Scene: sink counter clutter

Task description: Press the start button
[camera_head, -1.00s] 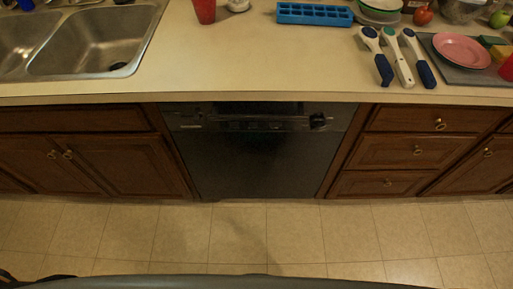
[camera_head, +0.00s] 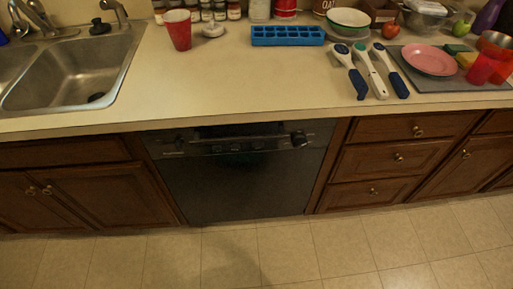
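A dark dishwasher (camera_head: 240,185) is built in under the counter, left of the drawers, and its door looks shut. Its control strip (camera_head: 215,147) runs along the top of the door, with a few small dark buttons (camera_head: 235,147) near the middle. A round black knob (camera_head: 299,139) sits at the strip's right end. Which button is the start button is too small to tell. Neither of my grippers shows in the head view.
The counter (camera_head: 215,82) above holds a sink (camera_head: 70,75), a red cup (camera_head: 178,30), a blue ice tray (camera_head: 288,36), several brushes (camera_head: 372,70) and a pink plate (camera_head: 430,60). The tiled floor (camera_head: 290,255) before the dishwasher is clear.

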